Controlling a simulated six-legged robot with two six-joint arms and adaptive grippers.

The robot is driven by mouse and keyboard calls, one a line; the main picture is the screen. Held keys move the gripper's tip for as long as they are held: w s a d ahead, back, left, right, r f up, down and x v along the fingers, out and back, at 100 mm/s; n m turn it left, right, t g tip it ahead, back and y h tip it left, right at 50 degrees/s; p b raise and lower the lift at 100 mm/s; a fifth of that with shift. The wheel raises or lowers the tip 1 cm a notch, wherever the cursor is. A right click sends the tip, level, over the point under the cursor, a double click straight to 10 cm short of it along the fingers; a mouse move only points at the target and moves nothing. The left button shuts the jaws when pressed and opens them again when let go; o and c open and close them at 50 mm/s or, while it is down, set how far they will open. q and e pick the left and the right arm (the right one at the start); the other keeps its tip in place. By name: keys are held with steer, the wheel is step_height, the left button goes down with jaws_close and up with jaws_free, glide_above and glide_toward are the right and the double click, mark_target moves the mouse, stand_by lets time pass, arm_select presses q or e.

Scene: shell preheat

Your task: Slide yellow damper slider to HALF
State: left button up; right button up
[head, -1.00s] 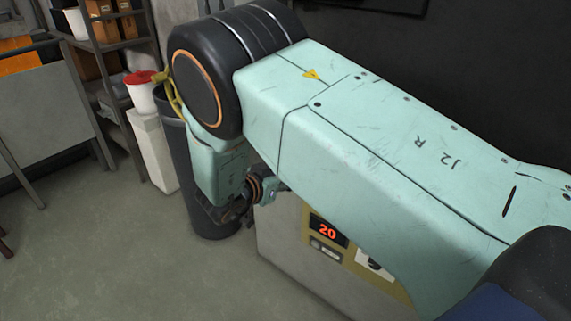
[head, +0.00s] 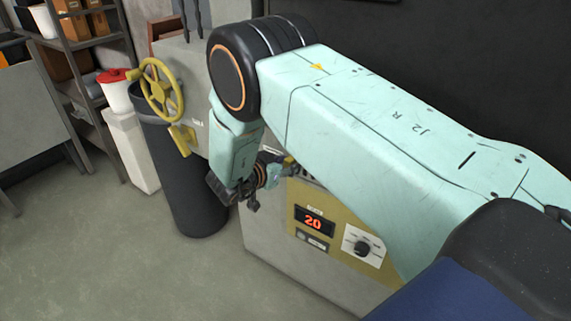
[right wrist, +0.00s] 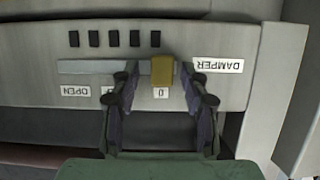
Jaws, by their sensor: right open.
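The yellow damper slider (right wrist: 162,72) sits in a horizontal slot (right wrist: 90,67) in the right wrist view, where the lettering appears upside down. It is near the slot's right end, above a small label (right wrist: 161,92). An OPEN label (right wrist: 75,90) is at the slot's left end. A label between them is mostly hidden by a finger. My right gripper (right wrist: 163,92) is open, one finger on each side of the slider, with gaps between. In the head view my right gripper (head: 283,171) is small beside the panel, partly hidden by my arm. My left gripper is not in view.
A white DAMPER label (right wrist: 218,65) lies right of the slot, with several dark vents (right wrist: 115,39) above. A yellow handwheel (head: 161,90) and dark bin (head: 190,190) stand left.

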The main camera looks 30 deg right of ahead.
steer(key=shift+s, duration=0.1)
steer(key=shift+w+d+f, duration=0.15)
steer(key=shift+w+f, duration=0.05)
steer(key=shift+w, duration=0.15)
steer(key=c, duration=0.5)
steer(key=shift+s+r, duration=0.1)
steer(key=shift+r, duration=0.05)
jaws_close()
